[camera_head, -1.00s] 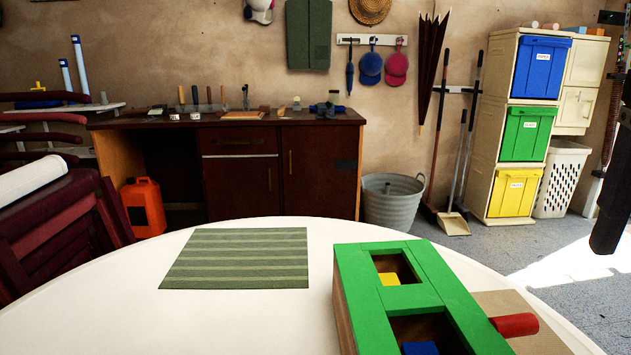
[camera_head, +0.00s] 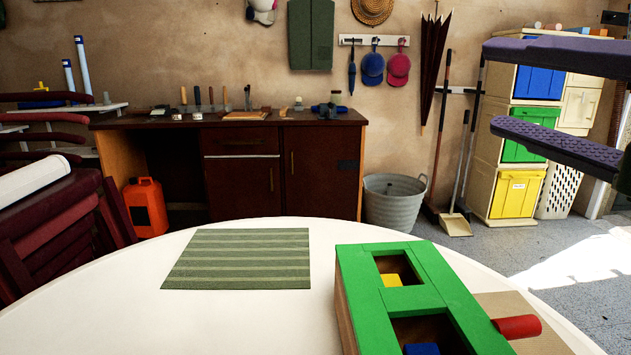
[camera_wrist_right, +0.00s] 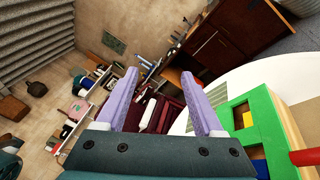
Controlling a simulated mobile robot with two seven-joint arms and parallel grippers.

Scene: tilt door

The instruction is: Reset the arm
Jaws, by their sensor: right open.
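My right gripper (camera_head: 490,88) comes in from the right edge of the head view, in front of the yellow, green and blue bins. Its two purple, ribbed fingers are spread apart with nothing between them. In the right wrist view the same open fingers (camera_wrist_right: 165,105) point away from the camera, and the table lies beyond them to the right. The green-topped wooden box (camera_head: 400,290) stands on the white round table (camera_head: 90,310). It has a yellow block and a blue block in its openings and a red cylinder at its right side. My left gripper is out of view.
A green striped mat (camera_head: 238,260) lies flat on the table, left of the box. Stacked dark red chairs (camera_head: 55,225) stand at the left. A workbench (camera_head: 240,160), a metal bucket (camera_head: 393,205) and bin shelves (camera_head: 515,190) line the wall. The table's left part is clear.

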